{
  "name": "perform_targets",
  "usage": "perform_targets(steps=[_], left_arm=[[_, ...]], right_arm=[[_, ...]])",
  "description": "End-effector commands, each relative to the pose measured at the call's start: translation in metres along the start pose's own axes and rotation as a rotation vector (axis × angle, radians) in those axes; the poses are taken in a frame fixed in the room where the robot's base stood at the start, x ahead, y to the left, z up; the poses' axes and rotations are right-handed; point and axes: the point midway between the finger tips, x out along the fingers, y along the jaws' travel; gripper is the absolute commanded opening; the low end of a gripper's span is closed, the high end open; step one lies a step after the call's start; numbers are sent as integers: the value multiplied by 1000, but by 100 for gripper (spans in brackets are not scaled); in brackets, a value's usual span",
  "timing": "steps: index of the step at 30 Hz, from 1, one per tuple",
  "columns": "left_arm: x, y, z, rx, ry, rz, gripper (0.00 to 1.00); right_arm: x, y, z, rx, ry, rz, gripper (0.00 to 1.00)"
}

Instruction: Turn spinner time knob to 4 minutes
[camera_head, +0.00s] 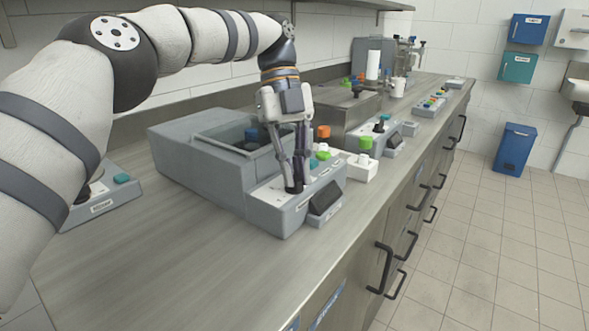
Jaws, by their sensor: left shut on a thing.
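The spinner (187,148) is a grey box machine on the counter with an open-topped basin at its back and a sloped control panel (262,203) at its front right. My left gripper (294,188) points down over this panel, and its fingers are shut on a dark time knob (293,190). The fingers mostly hide the knob, and its setting cannot be read. My right gripper is not in view.
Further control boxes (388,135) and a white cup (397,87) stand farther along the counter. The counter (140,255) is clear in front.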

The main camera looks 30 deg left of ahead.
Motion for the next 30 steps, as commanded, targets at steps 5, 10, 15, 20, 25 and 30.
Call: perform_targets(steps=[5, 10, 15, 20, 25, 30], left_arm=[[0, 0, 1, -2, -3, 0, 0], [0, 0, 1, -2, -2, 0, 30], [0, 0, 0, -2, -1, 0, 30], [0, 0, 0, -1, -1, 0, 30], [-2, 1, -1, -42, -1, -20, 30], [-9, 3, -5, -308, -2, -141, 30]], right_arm=[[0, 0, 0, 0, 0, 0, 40], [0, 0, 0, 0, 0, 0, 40], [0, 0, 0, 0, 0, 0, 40], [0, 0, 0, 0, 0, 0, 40], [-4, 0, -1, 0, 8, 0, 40], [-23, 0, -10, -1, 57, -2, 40]])
